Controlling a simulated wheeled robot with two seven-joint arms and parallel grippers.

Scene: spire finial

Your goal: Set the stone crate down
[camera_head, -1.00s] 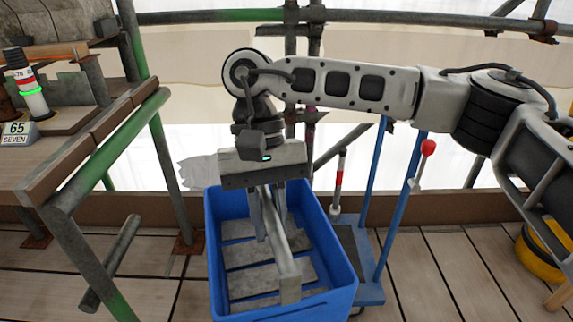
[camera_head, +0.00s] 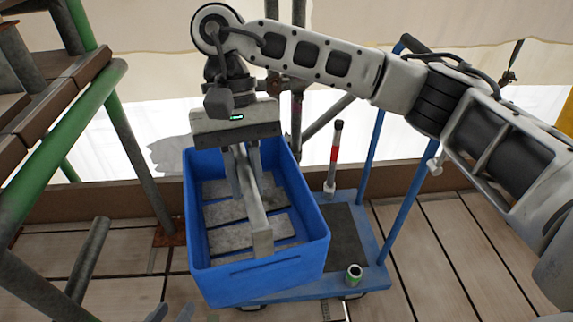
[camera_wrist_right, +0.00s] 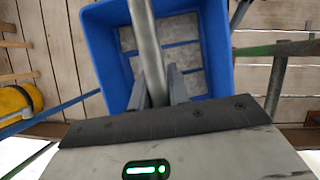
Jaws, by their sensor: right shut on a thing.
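The stone crate (camera_head: 262,277) is an open blue box with grey stone slabs (camera_head: 225,220) on its floor and a grey bar handle (camera_head: 260,225) across its middle. My right gripper (camera_head: 243,185) points down and is shut on this handle. In the right wrist view the gripper (camera_wrist_right: 158,92) has a finger on each side of the bar, and the crate's blue wall (camera_wrist_right: 216,45) lies beyond. The crate looks about level, over the left part of a blue trolley (camera_head: 372,275). I cannot tell whether its bottom touches the deck. My left gripper is not in view.
The trolley's dark deck (camera_head: 345,240) shows bare to the crate's right. Scaffold poles (camera_head: 60,150) and brown ledges are at the left. Plank floor is open at the right.

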